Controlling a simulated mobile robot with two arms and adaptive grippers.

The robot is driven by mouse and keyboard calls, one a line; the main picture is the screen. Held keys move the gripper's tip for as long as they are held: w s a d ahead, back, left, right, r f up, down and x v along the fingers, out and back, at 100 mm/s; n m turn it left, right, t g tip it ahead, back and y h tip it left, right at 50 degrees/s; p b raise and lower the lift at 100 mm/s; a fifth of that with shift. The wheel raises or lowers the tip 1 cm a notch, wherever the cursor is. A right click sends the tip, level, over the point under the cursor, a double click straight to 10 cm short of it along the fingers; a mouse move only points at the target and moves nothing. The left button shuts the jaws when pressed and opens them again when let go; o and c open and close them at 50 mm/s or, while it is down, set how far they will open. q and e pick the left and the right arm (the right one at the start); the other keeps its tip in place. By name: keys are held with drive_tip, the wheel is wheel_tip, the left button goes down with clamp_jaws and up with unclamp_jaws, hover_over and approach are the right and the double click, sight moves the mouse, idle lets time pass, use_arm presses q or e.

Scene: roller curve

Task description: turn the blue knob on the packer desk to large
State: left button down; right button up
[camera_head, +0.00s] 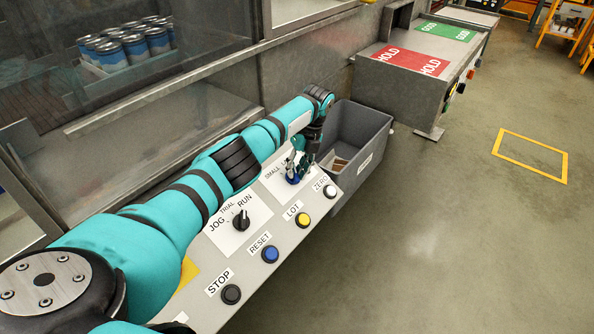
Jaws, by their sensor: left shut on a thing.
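The packer desk (258,292) is a sloped light grey panel in the lower middle. The blue knob (292,178) sits on a white plate near its far end, with the label SMALL (272,172) to its left. My left arm reaches over the panel from the lower left. My left gripper (293,170) is at the knob and shut on it. The gripper and arm cover much of the knob and part of its plate, so the knob's pointing direction and the large label cannot be read. My right gripper is not in view.
A black JOG/TRIAL/RUN knob (241,221) and STOP (231,294), RESET (270,254), LOT (302,220) and ZERO (330,191) buttons lie close by. A grey bin (372,128) stands beyond the panel. Cans (135,45) stand behind glass. The floor at right is clear.

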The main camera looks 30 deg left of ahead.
use_arm(q)
drive_tip(key=shift+s+f, duration=0.15)
drive_tip(key=shift+f, duration=0.05)
drive_tip(key=c, duration=1.3)
unclamp_jaws()
drive_tip(key=shift+r, duration=0.1)
drive_tip(key=v, duration=1.2)
drive_tip(key=shift+a, duration=0.1)
